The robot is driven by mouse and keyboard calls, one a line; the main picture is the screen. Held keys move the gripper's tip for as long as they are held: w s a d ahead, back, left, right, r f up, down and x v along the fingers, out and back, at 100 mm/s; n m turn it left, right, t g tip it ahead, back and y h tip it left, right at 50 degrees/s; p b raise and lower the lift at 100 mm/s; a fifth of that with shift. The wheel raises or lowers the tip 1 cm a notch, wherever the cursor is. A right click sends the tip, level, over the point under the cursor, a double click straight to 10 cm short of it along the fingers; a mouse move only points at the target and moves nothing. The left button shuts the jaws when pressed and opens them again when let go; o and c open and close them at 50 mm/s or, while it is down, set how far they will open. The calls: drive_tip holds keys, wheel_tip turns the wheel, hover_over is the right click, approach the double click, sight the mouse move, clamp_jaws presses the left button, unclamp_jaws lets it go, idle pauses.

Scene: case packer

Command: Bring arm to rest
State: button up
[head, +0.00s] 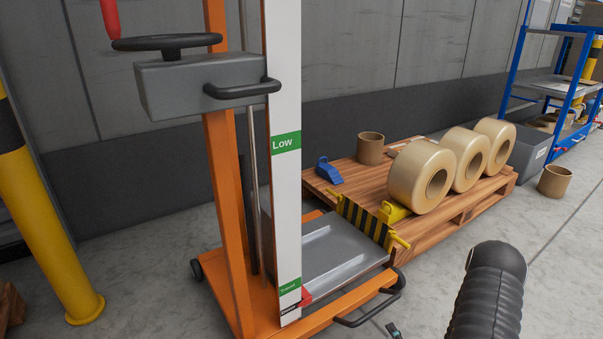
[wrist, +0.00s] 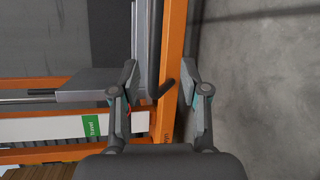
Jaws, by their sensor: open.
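My gripper (wrist: 160,77) is open and empty in the wrist view, with its two fingers spread apart. Beyond the fingers is the orange frame of the lift (wrist: 172,50). In the head view a part of my black arm (head: 488,295) shows at the lower right, and the gripper's fingers cannot be made out clearly there. The orange lift (head: 225,180) stands at the centre left with a grey platform (head: 335,258) low down. Its white scale (head: 284,200) carries green labels, one reading "Low".
A wooden pallet (head: 455,218) beyond the platform bears several large tan rolls (head: 424,170) and a blue wedge (head: 328,170). A yellow post (head: 45,220) stands at the left. A blue rack (head: 563,75) is at the far right.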

drive_tip(key=s+a+n+g+y, duration=0.35)
drive_tip(key=a+n+y, duration=0.35)
drive_tip(key=a+n, duration=0.25)
drive_tip(key=s+a+r+n+g+y+p, duration=0.1)
drive_tip(key=s+a+r+n+g+y, duration=0.1)
drive_tip(key=s+a+r+n+g, duration=0.45)
drive_tip(key=s+a+r+n+g+y+p, duration=0.1)
drive_tip(key=s+r+n+g+y, duration=0.2)
drive_tip(key=r+n, duration=0.7)
drive_tip(key=s+d+r+n+g+h+p, duration=0.2)
drive_tip(key=s+d+r+n+h, duration=0.15)
drive_tip(key=r+n+h, duration=0.45)
drive_tip(key=s+d+r+n+g+h+p, duration=0.15)
drive_tip(key=s+r+n+h, duration=0.35)
drive_tip(key=n, duration=0.6)
wheel_tip(320, 180, up, 22)
drive_tip(key=s+a+n+t+h+p, duration=0.1)
drive_tip(key=s+a+n+t+p, duration=0.1)
drive_tip(key=n+t, duration=0.3)
drive_tip(key=shift+a+f+t+p, duration=0.2)
drive_tip(key=shift+a+t+p, duration=0.2)
drive_tip(key=shift+t+p, duration=0.45)
